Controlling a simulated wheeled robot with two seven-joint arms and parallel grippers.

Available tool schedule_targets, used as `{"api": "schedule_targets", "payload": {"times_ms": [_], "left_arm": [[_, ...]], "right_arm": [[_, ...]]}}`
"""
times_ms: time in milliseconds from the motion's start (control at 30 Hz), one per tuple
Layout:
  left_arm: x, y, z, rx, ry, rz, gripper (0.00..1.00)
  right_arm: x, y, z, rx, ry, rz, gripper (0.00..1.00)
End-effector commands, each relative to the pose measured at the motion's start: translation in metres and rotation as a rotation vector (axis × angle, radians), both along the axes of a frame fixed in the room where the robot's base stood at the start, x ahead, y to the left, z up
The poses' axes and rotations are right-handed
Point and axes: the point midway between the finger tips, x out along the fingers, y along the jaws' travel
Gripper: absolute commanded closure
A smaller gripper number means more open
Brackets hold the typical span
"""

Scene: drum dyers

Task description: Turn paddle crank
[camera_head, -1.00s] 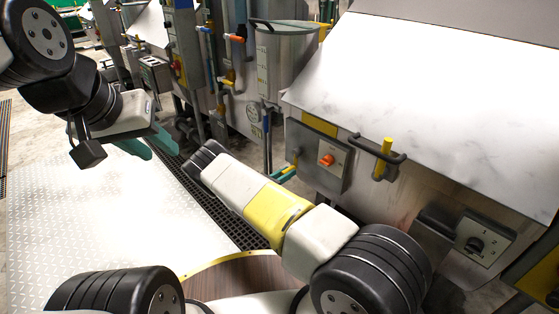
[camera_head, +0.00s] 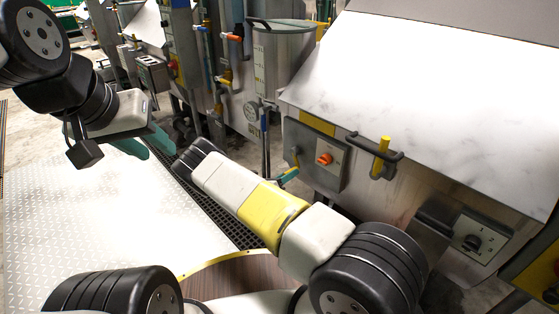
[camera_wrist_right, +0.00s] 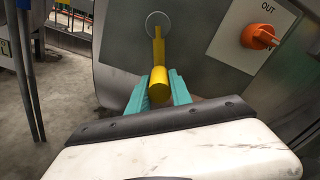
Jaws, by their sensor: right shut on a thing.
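The paddle crank is yellow and sits on a round grey hub on the machine's front panel. In the right wrist view its arm (camera_wrist_right: 158,48) hangs down from the hub, with the thick round handle (camera_wrist_right: 159,86) toward me. My right gripper (camera_wrist_right: 159,92) is shut on the handle, one teal finger on each side. In the head view my right gripper (camera_head: 288,177) shows only partly behind my forearm, beside the control panel, and the crank is small there. My left gripper (camera_head: 148,145) is open and empty over the walkway, away from the crank.
An orange knob (camera_wrist_right: 260,36) on a panel marked OUT is right of the crank. A yellow-and-black handle (camera_head: 381,157) and a dial plate (camera_head: 478,240) project farther right. A large pale sloping cover (camera_head: 430,110) is above. The plate floor (camera_head: 80,220) at left is clear.

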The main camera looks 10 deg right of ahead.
Motion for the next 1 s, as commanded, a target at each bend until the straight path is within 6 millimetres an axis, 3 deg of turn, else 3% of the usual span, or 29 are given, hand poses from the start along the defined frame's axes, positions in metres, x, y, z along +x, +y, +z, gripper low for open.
{"api": "schedule_targets", "payload": {"times_ms": [400, 933, 967, 1000], "left_arm": [[0.000, 0.000, 0.000, 0.000, 0.000, 0.000, 0.64], [0.000, 0.000, 0.000, 0.000, 0.000, 0.000, 0.64], [0.000, 0.000, 0.000, 0.000, 0.000, 0.000, 0.64], [0.000, 0.000, 0.000, 0.000, 0.000, 0.000, 0.64]], "right_arm": [[-0.011, -0.006, 0.006, -0.108, 0.167, 0.001, 1.00], [-0.012, -0.006, 0.007, -0.122, 0.189, 0.001, 1.00], [-0.012, -0.006, 0.007, -0.122, 0.189, 0.001, 0.71], [-0.012, -0.006, 0.007, -0.122, 0.189, 0.002, 0.63]]}}
